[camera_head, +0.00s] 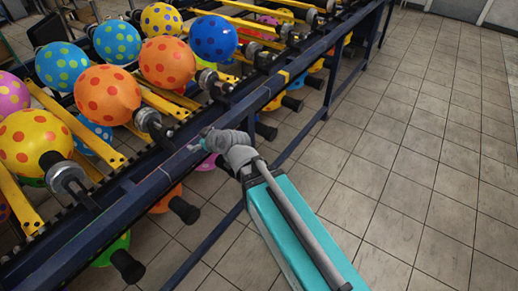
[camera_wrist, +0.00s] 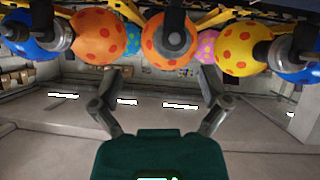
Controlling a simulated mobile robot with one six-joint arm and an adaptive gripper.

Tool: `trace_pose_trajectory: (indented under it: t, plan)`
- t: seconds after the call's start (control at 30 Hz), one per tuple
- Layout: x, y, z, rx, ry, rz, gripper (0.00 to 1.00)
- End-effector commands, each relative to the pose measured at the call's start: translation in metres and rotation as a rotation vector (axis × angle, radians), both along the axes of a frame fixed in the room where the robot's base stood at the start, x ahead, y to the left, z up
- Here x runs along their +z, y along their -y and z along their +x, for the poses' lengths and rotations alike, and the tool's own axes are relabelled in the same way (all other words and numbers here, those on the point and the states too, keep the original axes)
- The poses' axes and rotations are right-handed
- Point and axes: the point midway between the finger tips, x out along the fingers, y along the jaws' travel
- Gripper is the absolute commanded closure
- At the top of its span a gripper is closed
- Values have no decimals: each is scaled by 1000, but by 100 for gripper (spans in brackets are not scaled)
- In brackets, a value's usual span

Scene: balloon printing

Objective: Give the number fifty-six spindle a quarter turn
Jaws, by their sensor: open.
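Spindles with grey round ends stick out from the rack under spotted balloons; no number is readable, so I cannot tell which is fifty-six. In the wrist view a grey spindle end (camera_wrist: 173,40) faces me, centred before an orange balloon (camera_wrist: 153,45). My gripper (camera_wrist: 158,76) is open and empty, its two fingers spread below that spindle end and apart from it. In the head view my wrist (camera_head: 235,152) is close beside the rack's blue rail; the fingers are hard to make out. Head view spindles include one by the yellow balloon (camera_head: 68,178) and one by the orange balloon (camera_head: 150,122).
The dark blue rail (camera_head: 135,207) runs diagonally along the rack. More spindles and balloons hang below it. Yellow bars (camera_head: 77,124) lie between the balloons. In the wrist view, a yellow balloon (camera_wrist: 240,44) and its spindle are to the right. The tiled floor (camera_head: 425,140) is clear.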

Motion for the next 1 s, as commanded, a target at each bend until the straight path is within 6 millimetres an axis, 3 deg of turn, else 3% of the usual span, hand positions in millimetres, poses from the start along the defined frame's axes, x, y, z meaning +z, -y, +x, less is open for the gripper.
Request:
trace_pose_trajectory:
  t: [1.0]
  plan:
    - [-38,138,-2,-250,-450,-169,4]
